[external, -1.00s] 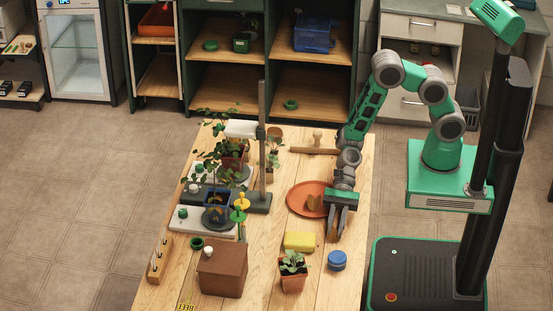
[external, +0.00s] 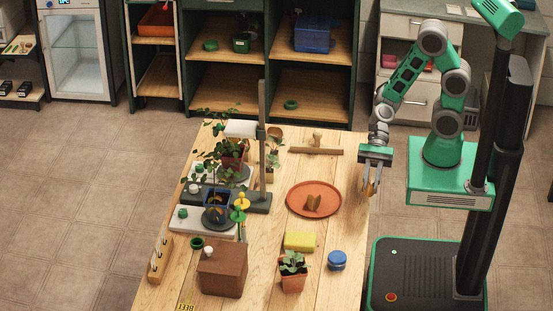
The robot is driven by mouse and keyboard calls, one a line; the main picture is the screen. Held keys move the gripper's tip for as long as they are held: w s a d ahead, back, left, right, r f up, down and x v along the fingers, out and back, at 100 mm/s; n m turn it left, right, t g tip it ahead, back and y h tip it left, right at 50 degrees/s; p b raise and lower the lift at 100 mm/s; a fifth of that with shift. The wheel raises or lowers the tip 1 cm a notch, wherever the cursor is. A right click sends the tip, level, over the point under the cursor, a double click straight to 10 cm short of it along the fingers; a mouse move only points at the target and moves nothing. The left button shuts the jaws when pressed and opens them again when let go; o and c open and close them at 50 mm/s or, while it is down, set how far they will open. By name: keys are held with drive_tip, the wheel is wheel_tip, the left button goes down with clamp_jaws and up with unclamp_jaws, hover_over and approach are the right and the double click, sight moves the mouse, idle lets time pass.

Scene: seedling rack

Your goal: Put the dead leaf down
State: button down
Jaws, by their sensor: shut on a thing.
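My gripper (external: 371,190) is at the right edge of the wooden table, fingers pointing down. It is shut on a thin tan-orange piece that looks like the dead leaf (external: 371,187); the fingers hide most of it. Its height over the table edge is hard to tell. A round terracotta-coloured dish (external: 297,207) lies on the table to the left of my gripper. A brown folded piece (external: 313,202), also leaf-like, rests in the dish.
A yellow sponge (external: 299,241), a blue round tin (external: 337,260) and a small potted plant (external: 293,272) stand in front of the dish. A wooden tool (external: 316,148) lies behind it. A lamp stand (external: 262,150) and potted plants are at the left.

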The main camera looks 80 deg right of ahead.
drive_tip(key=w+d+m+t+h+b, duration=0.1)
drive_tip(key=w+d+m+t+b, duration=0.25)
drive_tip(key=d, duration=0.55)
drive_tip(key=w+d+m+t+h+b, duration=0.15)
drive_tip(key=w+d+b, duration=0.3)
drive_tip(key=d, duration=0.45)
drive_tip(key=n+g+y+b, duration=0.1)
drive_tip(key=n+y+b, duration=0.1)
drive_tip(key=b, duration=0.4)
hover_over(317, 192)
drive_tip(key=shift+h, duration=0.25)
drive_tip(key=f, duration=0.5)
drive_tip(key=s+f, duration=0.1)
drive_tip(key=f, duration=0.1)
drive_tip(key=shift+d+f, duration=0.2)
drive_tip(key=shift+f, duration=0.1)
drive_tip(key=shift+w+a+f, duration=0.1)
drive_tip(key=shift+w+f, duration=0.15)
drive_tip(key=shift+f, duration=0.05)
drive_tip(key=f, duration=0.2)
drive_tip(key=f+b, duration=0.1)
drive_tip(key=shift+w+f+m, duration=0.3)
drive_tip(key=shift+f, duration=0.05)
drive_tip(key=shift+r, duration=0.1)
